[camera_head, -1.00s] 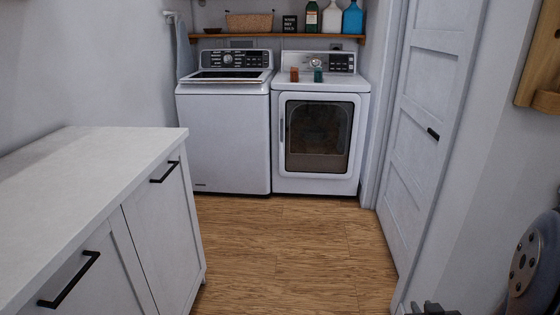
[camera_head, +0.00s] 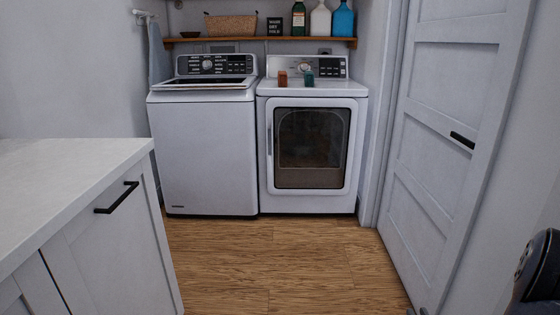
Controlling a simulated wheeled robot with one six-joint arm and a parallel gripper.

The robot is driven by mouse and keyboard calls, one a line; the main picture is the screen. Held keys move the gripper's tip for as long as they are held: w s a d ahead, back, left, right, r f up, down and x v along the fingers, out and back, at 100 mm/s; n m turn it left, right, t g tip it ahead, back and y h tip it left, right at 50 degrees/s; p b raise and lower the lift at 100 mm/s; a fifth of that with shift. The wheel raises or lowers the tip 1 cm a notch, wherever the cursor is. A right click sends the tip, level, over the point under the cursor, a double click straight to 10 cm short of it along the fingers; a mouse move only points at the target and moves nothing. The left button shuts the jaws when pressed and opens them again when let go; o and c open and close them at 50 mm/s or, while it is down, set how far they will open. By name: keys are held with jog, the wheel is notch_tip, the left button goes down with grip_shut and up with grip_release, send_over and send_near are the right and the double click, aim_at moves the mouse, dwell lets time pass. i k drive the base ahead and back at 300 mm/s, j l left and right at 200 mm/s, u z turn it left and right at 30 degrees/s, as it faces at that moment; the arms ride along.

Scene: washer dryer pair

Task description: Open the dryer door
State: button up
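The dryer (camera_head: 312,202) is the white machine on the right of the pair at the back. Its door (camera_head: 311,147), with a dark window in a white frame, is shut. A slim vertical handle (camera_head: 269,140) runs along the door's left edge. The washer (camera_head: 205,150) stands directly to its left with its lid down. A dark part of my arm (camera_head: 538,270) shows at the lower right edge. My gripper is not clearly visible in this view, far from the dryer door.
A counter (camera_head: 70,165) with cabinets stands at the left front. A white panelled door (camera_head: 440,140) lines the right side. The wood floor (camera_head: 285,265) between is clear. A shelf (camera_head: 258,42) above holds bottles and a basket. Two small containers (camera_head: 309,79) stand on the dryer.

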aim_at(310, 141)
jog(key=i+j, duration=0.15)
jog(key=i, duration=0.7)
jog(key=i+j, duration=0.15)
jog(key=i, duration=0.65)
jog(key=i+j, duration=0.2)
jog(key=i, duration=0.2)
jog(key=i+j, duration=0.15)
jog(key=i, duration=0.25)
jog(key=i+j, duration=0.2)
jog(key=i, duration=0.2)
jog(key=i+j, duration=0.2)
jog(key=i, duration=0.2)
jog(key=i+j, duration=0.15)
jog(key=j, duration=0.25)
jog(key=i+j, duration=0.2)
jog(key=j, duration=0.15)
jog(key=i+j, duration=0.15)
jog(key=j, duration=0.25)
jog(key=z, duration=0.05)
